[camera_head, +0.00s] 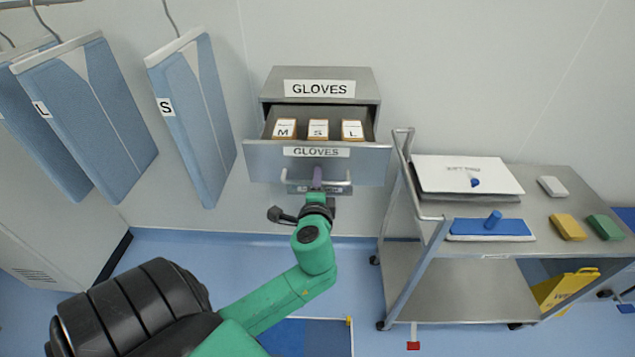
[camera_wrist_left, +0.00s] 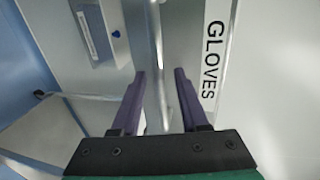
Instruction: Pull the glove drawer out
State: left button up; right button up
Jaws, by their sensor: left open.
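The glove drawer (camera_head: 265,160) is pulled partly out of its grey cabinet (camera_head: 368,88), with a GLOVES label on its front. Inside are three small boxes marked M (camera_head: 284,128), S (camera_head: 318,128) and L (camera_head: 352,129). A bar handle (camera_head: 340,183) runs across the drawer front. My left gripper (camera_head: 317,178) is at the middle of the handle. In the left wrist view its two purple fingers (camera_wrist_left: 160,74) are apart, with the handle bar (camera_wrist_left: 155,30) running between them. The GLOVES label (camera_wrist_left: 213,45) shows to their right. My right gripper is not in view.
A steel cart (camera_head: 540,195) stands close on the right, carrying a white pad (camera_head: 440,175), a blue pad (camera_head: 470,229) and several small blocks. Blue garments (camera_head: 200,130) hang at the left. Open floor lies below the drawer.

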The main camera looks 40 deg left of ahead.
pick_arm(q)
jog(key=b+v, duration=0.3)
jog(key=v, duration=1.1)
jog(key=shift+s+d, duration=0.15)
jog(key=shift+s, duration=0.1)
